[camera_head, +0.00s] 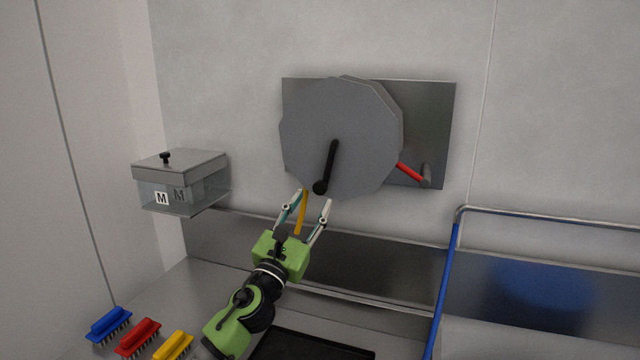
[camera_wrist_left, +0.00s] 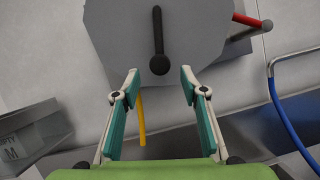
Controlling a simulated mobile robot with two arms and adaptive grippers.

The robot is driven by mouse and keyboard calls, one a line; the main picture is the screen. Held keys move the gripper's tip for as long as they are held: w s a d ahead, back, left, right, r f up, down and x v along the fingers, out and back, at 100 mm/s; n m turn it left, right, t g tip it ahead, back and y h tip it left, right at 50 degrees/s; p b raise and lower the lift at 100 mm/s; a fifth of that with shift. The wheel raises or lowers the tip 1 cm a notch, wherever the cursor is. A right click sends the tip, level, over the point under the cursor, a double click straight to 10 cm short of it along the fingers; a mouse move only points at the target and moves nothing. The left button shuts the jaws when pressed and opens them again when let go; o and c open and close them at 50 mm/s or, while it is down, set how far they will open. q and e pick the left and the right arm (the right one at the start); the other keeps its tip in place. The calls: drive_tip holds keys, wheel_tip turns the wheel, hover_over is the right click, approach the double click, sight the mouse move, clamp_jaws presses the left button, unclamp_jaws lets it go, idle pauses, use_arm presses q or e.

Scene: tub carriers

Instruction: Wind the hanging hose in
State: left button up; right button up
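A grey reel (camera_head: 340,125) with many flat edges is mounted on a metal wall plate (camera_head: 430,120). A black crank handle (camera_head: 328,168) sits on its front, its knob at the lower end; the crank also shows in the left wrist view (camera_wrist_left: 158,45). A yellow hose (camera_head: 301,212) hangs below the reel, seen between the fingers; it shows in the left wrist view (camera_wrist_left: 141,120) too. My left gripper (camera_head: 315,196) is open and empty, its fingertips just below the crank knob and apart from it. My right gripper is not in view.
A red lever (camera_head: 410,171) with a grey end sticks out right of the reel. Blue (camera_head: 108,325), red (camera_head: 138,337) and yellow (camera_head: 174,345) brushes lie front left. A blue rail (camera_head: 443,290) stands at right.

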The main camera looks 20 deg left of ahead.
sight(318, 192)
use_arm(q)
drive_tip(key=x, duration=0.6)
drive_tip(key=shift+p, duration=0.35)
clamp_jaws()
